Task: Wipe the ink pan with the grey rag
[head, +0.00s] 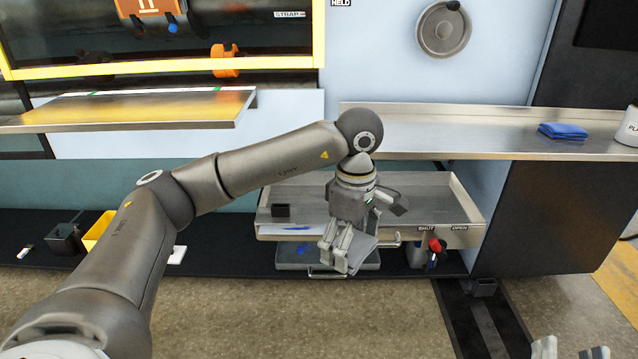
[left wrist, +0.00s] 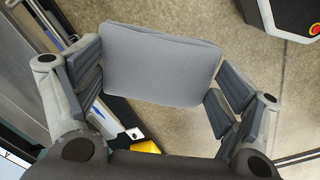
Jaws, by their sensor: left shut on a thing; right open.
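My left gripper (head: 345,245) is shut on the grey rag (left wrist: 160,65), a flat pad that spans between its fingers in the left wrist view. In the head view the rag (head: 361,252) hangs from the fingers, in front of the metal tray and over the right part of the low pan. That low grey pan (head: 290,257), which looks like the ink pan, has a blue mark near its back and a front handle. I cannot tell whether the rag touches it. My right gripper (head: 571,354) is open and empty at the bottom right edge, only its fingertips showing.
A blue cloth (head: 563,131) lies on the right shelf (head: 450,140). The floor in front is clear.

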